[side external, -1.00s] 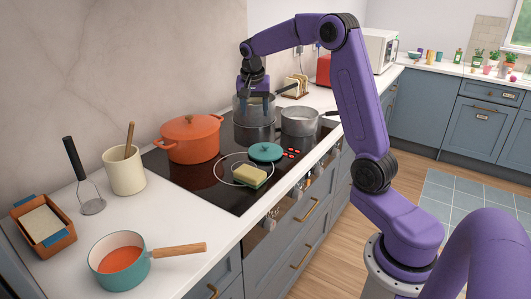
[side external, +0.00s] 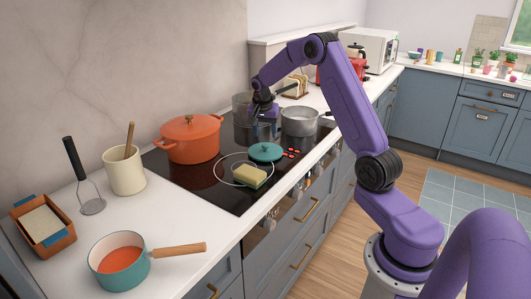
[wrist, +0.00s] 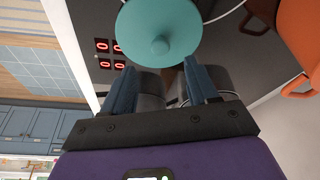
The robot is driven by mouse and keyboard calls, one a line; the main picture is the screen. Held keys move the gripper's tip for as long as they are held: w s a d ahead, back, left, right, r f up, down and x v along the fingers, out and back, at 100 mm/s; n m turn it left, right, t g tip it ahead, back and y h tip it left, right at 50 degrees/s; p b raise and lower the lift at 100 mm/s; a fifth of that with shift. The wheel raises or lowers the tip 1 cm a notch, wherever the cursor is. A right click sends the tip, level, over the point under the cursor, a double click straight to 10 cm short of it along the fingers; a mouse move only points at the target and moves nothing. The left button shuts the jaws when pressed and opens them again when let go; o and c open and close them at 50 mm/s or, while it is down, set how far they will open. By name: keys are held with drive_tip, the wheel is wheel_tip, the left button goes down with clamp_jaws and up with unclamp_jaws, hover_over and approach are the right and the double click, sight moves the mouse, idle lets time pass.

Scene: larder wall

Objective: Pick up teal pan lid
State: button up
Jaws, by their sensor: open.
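The teal pan lid (side external: 265,152) lies on the black cooktop, right behind a yellow-green sponge. Its round top and knob also show in the wrist view (wrist: 142,24), at the top, just beyond the fingertips. My gripper (wrist: 169,68) is open, with its two blue fingers apart and nothing held between them. In the side view my gripper (side external: 264,112) is farther back than the lid, over the rear of the cooktop by a grey pot. The fingers are hard to make out there. The lid and the gripper are apart.
An orange pot (side external: 190,140) stands left of the lid, and a grey saucepan (side external: 300,122) behind it to the right. The sponge (side external: 250,176) sits close in front. A teal saucepan (side external: 118,262) with a wooden handle stands on the front counter. Cooktop around the sponge is mostly clear.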

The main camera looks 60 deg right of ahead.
sight(266, 145)
drive_tip(key=shift+a+x, duration=0.15)
drive_tip(key=shift+x, duration=1.3)
drive_tip(key=shift+a+x, duration=0.15)
drive_tip(key=shift+x, duration=1.3)
clamp_jaws()
